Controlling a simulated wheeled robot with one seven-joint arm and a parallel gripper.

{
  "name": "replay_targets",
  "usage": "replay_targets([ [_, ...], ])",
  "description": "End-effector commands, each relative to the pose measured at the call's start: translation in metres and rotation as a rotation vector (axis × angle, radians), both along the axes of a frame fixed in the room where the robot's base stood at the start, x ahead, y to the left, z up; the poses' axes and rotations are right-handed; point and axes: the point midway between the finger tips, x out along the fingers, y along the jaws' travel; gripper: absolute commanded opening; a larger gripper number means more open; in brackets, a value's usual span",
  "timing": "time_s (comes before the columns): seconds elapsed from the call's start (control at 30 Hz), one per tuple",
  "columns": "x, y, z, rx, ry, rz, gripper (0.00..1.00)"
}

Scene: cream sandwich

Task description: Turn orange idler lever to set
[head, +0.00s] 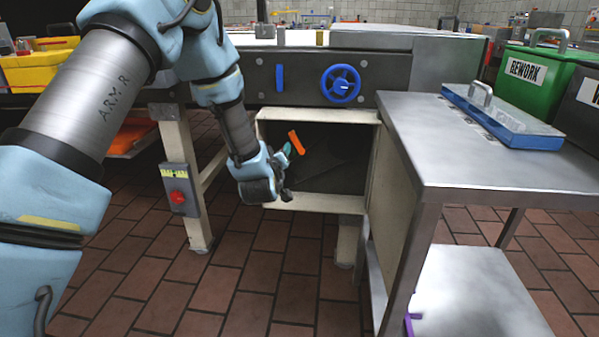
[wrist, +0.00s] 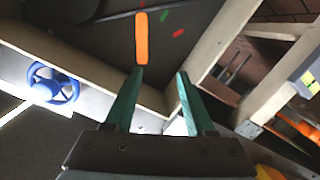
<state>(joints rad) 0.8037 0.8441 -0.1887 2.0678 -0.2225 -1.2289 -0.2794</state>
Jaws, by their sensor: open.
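The orange idler lever (head: 297,141) is a short tilted bar inside the open, cream-framed bay under the machine's front panel. In the wrist view the orange lever (wrist: 142,38) stands nearly upright in the picture, just beyond the tip of the left finger. My gripper (head: 289,153) is at the bay opening, beside the lever's lower left in the head view. In the wrist view my gripper (wrist: 160,72) has its two green fingers apart, with nothing between them. I cannot tell whether the left fingertip touches the lever. Small red and green marks (wrist: 177,33) lie near the lever.
A blue handwheel (head: 341,84) and a blue handle (head: 279,78) are on the panel above. The bay's cream frame (head: 320,204) surrounds the opening. A metal table (head: 470,150) stands close on the right. A red button box (head: 179,190) is on the left leg.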

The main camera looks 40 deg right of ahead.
Motion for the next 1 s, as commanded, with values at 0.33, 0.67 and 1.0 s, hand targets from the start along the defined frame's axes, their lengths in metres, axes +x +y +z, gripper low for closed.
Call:
replay_targets([
  [0.33, -0.029, -0.038, -0.037, -0.133, -0.068, -0.018, 0.55],
  [0.67, 0.011, -0.074, -0.036, -0.133, -0.068, -0.017, 0.55],
  [1.0, 0.043, -0.105, -0.037, -0.130, -0.067, -0.018, 0.55],
])
